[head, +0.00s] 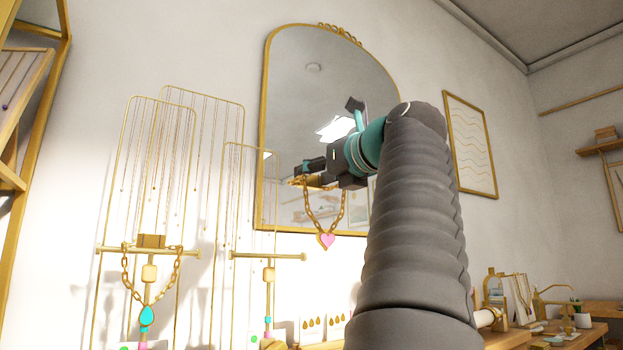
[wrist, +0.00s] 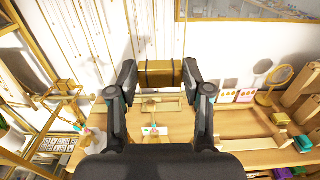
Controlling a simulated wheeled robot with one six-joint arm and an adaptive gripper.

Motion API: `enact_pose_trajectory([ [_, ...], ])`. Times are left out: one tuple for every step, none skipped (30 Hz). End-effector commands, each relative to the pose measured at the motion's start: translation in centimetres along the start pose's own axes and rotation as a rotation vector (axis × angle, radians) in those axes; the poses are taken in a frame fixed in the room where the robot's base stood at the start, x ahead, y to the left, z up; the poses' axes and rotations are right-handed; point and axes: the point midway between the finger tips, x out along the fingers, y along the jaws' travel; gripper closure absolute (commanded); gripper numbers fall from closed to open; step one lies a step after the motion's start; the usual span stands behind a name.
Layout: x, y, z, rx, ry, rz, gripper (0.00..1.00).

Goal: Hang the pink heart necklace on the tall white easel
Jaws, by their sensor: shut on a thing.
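My gripper (head: 300,178) is raised in front of the wall mirror, shut on the gold block at the top of the pink heart necklace. In the head view the necklace's gold chain (head: 309,214) hangs below in a loop, with the pink heart (head: 327,241) at the bottom. In the wrist view the gold block (wrist: 160,74) sits between my two fingertips (wrist: 161,76); the heart is not visible there. I cannot make out a tall white easel in either view.
A gold T-stand (head: 147,273) holds a teal drop necklace (head: 147,315). Right of it, another gold T-stand (head: 268,275) has a bare bar below and left of my gripper. Wire racks of fine chains (head: 173,105) stand behind. A small round mirror (wrist: 281,75) stands on the wooden counter (wrist: 235,122).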

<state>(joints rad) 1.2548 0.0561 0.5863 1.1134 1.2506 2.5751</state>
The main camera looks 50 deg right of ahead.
Motion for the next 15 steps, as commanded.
enact_pose_trajectory([
  [-0.3, -0.1, 0.1, -0.001, -0.001, -0.002, 1.00],
  [-0.5, 0.0, 0.2, -0.001, 0.000, -0.002, 1.00],
  [-0.7, 0.0, 0.3, -0.002, 0.000, -0.002, 1.00],
  [-0.9, 0.0, 0.3, -0.002, 0.000, -0.002, 1.00],
  [-1.0, -0.1, 0.4, -0.001, 0.000, -0.003, 1.00],
  [-1.3, -0.1, 0.5, -0.001, -0.001, -0.003, 1.00],
  [-1.4, -0.1, 0.6, -0.001, -0.001, -0.002, 1.00],
  [-1.6, -0.1, 0.7, -0.002, -0.001, -0.002, 1.00],
  [-1.8, 0.0, 0.8, -0.002, -0.001, -0.002, 1.00],
  [-2.0, -0.1, 0.8, -0.002, 0.000, -0.002, 1.00],
  [-2.2, -0.1, 0.9, -0.001, -0.001, -0.003, 1.00],
  [-2.4, -0.1, 1.0, -0.002, -0.001, -0.003, 1.00],
  [-2.5, 0.0, 1.1, -0.002, -0.001, -0.002, 1.00],
  [-2.7, 0.0, 1.1, -0.001, -0.001, -0.001, 1.00],
  [-2.8, 0.0, 1.1, -0.001, 0.000, -0.001, 1.00],
])
